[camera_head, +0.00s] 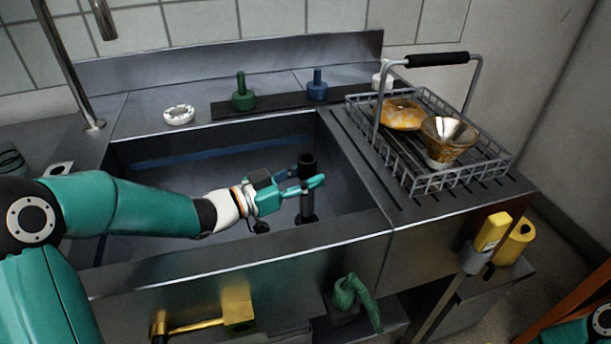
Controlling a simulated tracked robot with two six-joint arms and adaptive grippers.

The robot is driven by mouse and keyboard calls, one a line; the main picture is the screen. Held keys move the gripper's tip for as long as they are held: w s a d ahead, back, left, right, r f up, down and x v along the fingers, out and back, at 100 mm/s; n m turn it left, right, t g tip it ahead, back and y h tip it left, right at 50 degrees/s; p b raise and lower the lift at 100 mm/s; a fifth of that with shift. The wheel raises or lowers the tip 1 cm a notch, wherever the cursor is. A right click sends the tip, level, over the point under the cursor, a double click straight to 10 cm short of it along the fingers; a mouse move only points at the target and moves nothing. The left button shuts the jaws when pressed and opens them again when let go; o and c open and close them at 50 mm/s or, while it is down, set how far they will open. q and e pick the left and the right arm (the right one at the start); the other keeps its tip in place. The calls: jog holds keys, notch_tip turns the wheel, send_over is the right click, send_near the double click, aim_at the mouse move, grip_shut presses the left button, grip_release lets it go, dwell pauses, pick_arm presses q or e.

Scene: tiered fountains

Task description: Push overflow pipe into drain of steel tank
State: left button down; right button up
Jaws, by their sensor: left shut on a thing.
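The overflow pipe (307,164) is a dark, upright tube inside the steel tank (240,258), near its right side. My left arm reaches over the tank from the left. My left gripper (304,188) is shut around the pipe below its open top. The pipe's lower end goes down to a dark patch near the tank floor, partly cut off by the tank's front rim. I cannot make out the drain or tell whether the pipe is seated in it. My right gripper is out of view; only part of my right arm shows at the lower right corner.
A wire basket (437,181) with a black handle holds a round orange-brown item and a funnel-like cup on the right drainboard. Green (242,94) and blue (317,87) knobbed plugs stand on the back ledge beside a white ring (179,115). A tap stands at the left.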

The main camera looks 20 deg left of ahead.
aim_at(306, 159)
pick_arm(q)
jog(key=shift+f+b, duration=1.15)
jog(key=shift+f, duration=0.25)
jog(key=c, duration=0.7)
grip_release()
jog(key=shift+o, duration=0.2)
notch_tip(306, 159, up, 10)
jog(key=shift+f, duration=0.1)
